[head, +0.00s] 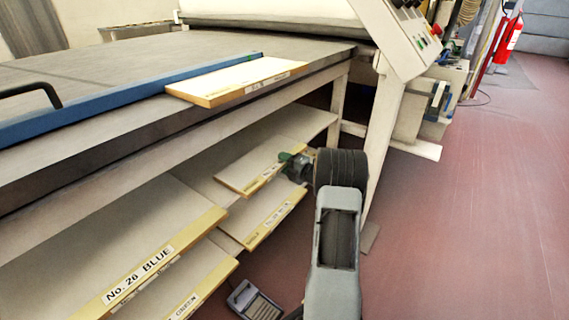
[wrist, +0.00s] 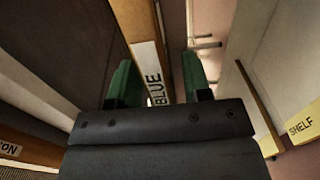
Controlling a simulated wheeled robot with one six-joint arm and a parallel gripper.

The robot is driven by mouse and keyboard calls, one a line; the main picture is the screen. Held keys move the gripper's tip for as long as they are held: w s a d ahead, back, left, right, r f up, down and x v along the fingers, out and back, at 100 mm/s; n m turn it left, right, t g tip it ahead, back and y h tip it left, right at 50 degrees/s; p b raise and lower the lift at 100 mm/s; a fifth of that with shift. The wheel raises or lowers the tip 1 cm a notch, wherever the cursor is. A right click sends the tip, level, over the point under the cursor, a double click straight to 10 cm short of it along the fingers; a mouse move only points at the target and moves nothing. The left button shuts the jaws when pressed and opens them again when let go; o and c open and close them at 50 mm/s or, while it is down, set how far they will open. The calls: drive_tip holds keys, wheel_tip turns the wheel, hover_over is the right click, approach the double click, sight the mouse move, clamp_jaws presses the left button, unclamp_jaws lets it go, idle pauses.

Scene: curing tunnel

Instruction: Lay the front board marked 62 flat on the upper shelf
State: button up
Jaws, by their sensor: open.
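A cream board with an ochre front edge (head: 245,178) lies flat on the upper shelf (head: 312,120) under the bench, at its right end. My gripper (head: 291,166) is at this board's front edge, with its jaws open. In the wrist view my green fingertips (wrist: 160,82) stand on either side of a board's ochre edge (wrist: 134,22), whose white label reads BLUE. I cannot tell whether the fingers touch it. Its number is hidden, so I cannot confirm 62. My own wrist covers part of the board in the head view.
Another board (head: 225,82) lies on the bench top, overhanging its front edge beside a blue bar (head: 130,98). A board marked No. 26 BLUE (head: 180,235) sits left on the upper shelf. More boards, one marked GREEN (head: 200,283), lie below. The floor at right is clear.

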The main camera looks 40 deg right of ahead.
drive_tip(key=shift+r+p, duration=0.3)
drive_tip(key=p+v, duration=0.3)
drive_tip(key=v, duration=0.8)
drive_tip(key=w+a+r+m+g+h, duration=0.45)
drive_tip(key=a+r+m+h, duration=0.5)
drive_tip(key=m, duration=0.25)
drive_tip(key=s+a+f+m+g+y, duration=0.1)
drive_tip(key=s+a+m+g, duration=0.4)
drive_tip(key=s+a, duration=0.6)
drive_tip(key=s+a+f+m+g+y, duration=0.1)
drive_tip(key=s+a+m+g+y, duration=0.2)
drive_tip(key=s+a, duration=0.8)
drive_tip(key=shift+f+m+g, duration=0.25)
drive_tip(key=shift+m+g, duration=0.65)
drive_tip(key=shift+g, duration=0.15)
